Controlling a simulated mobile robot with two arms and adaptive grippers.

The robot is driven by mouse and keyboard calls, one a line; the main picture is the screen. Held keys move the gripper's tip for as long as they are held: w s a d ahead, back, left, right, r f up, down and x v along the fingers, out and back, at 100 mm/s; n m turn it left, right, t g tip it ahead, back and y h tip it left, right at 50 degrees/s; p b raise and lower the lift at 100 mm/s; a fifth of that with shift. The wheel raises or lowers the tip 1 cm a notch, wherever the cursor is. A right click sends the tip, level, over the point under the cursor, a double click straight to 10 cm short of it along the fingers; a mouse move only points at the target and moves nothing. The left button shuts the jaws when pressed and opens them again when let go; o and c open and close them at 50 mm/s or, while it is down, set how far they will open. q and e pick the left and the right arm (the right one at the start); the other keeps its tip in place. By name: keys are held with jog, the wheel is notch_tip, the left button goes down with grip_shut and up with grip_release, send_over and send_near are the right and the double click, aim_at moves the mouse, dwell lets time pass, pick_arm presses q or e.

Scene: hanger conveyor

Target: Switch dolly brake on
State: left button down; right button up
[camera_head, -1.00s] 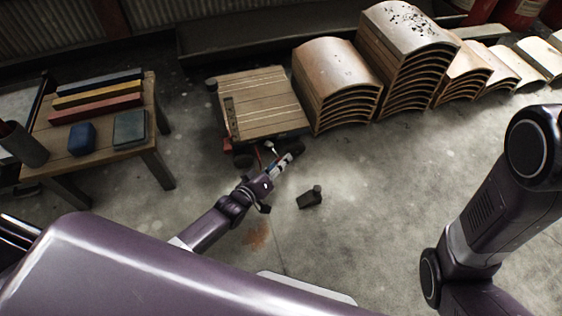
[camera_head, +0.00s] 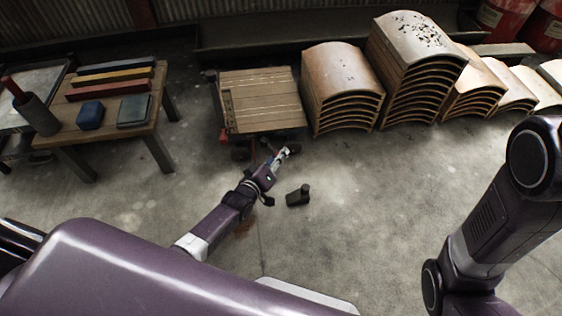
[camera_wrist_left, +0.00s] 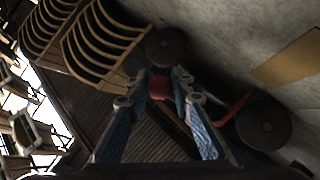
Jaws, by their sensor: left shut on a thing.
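The dolly (camera_head: 262,100) is a low wooden-topped cart with dark wheels, on the floor at upper centre in the head view. My left gripper (camera_head: 284,153) is low at its front edge. In the left wrist view its blue-padded fingers (camera_wrist_left: 160,84) are on either side of a small red piece (camera_wrist_left: 159,89), which appears to be part of the dolly's brake. A red bar (camera_wrist_left: 236,107) runs beside the right-hand black wheel (camera_wrist_left: 263,122), and another wheel (camera_wrist_left: 165,47) is beyond the fingertips. The brake's exact position cannot be told. My right gripper is out of view.
Stacks of curved wooden panels (camera_head: 340,80) stand right of the dolly. A small table (camera_head: 60,133) with coloured bars and blocks is on the left. A dark object (camera_head: 298,196) lies on the floor near my left gripper. The floor at centre right is clear.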

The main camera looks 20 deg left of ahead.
pick_arm(q)
jog(key=shift+w, duration=0.1)
jog(key=c, duration=1.7)
grip_release()
jog(key=shift+o, duration=0.2)
jog(key=shift+r, duration=0.15)
notch_tip(320, 180, up, 9)
jog(key=shift+w+a+f, duration=0.1)
jog(key=shift+w, duration=0.05)
jog(key=shift+r, duration=0.55)
